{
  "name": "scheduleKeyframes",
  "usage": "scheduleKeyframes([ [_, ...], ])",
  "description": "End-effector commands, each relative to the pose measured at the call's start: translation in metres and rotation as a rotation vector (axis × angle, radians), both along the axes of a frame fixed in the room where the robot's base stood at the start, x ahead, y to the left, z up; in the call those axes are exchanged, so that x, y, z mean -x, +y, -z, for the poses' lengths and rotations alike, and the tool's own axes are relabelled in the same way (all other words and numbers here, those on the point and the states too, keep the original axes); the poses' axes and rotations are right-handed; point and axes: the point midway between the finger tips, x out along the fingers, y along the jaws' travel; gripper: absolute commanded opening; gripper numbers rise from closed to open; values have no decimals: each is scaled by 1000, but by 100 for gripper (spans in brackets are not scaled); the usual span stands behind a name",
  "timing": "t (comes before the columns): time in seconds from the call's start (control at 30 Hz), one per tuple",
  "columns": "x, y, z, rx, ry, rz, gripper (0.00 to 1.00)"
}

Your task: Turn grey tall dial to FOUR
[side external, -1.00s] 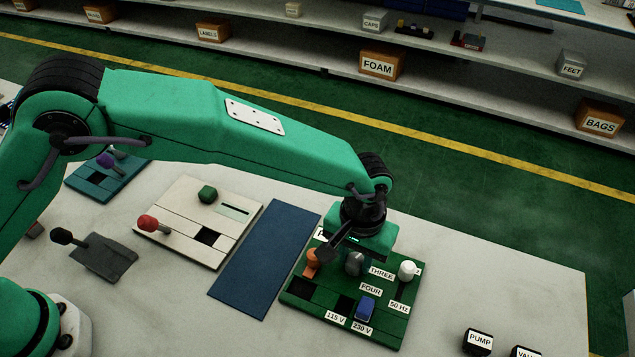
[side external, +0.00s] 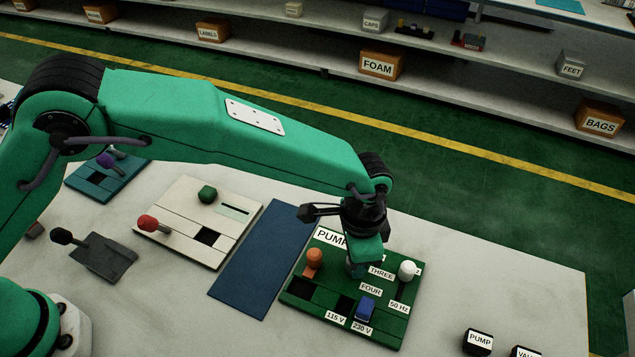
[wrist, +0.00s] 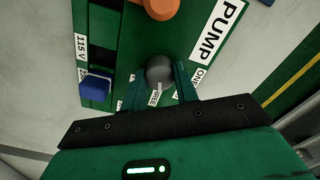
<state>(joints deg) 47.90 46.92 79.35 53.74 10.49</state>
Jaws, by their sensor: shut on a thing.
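The grey tall dial (wrist: 158,69) stands on the green panel (wrist: 150,30), and its round top shows in the wrist view. A pale pointer line on it runs toward the bottom of that view, near a partly covered label ending in "REE". My gripper (wrist: 160,80) is shut on the dial, one finger on each side. In the side view my gripper (side external: 357,264) hides most of the dial. The FOUR label (side external: 371,289) is just to its right and nearer the camera, with the THREE label (side external: 381,273) above it.
On the same panel, an orange knob (side external: 314,258) stands left of my gripper, a white knob (side external: 408,270) right, and a blue switch (side external: 365,308) in front. The PUMP label (side external: 332,238) is at the back left. A blue mat (side external: 265,260) lies left of the panel.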

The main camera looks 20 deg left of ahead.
Motion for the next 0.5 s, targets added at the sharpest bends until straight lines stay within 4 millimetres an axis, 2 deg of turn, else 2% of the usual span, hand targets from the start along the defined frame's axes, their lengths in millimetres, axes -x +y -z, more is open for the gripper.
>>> scheduleKeyframes([
  [0.5,0,0,-2,1,0,487,7],
])
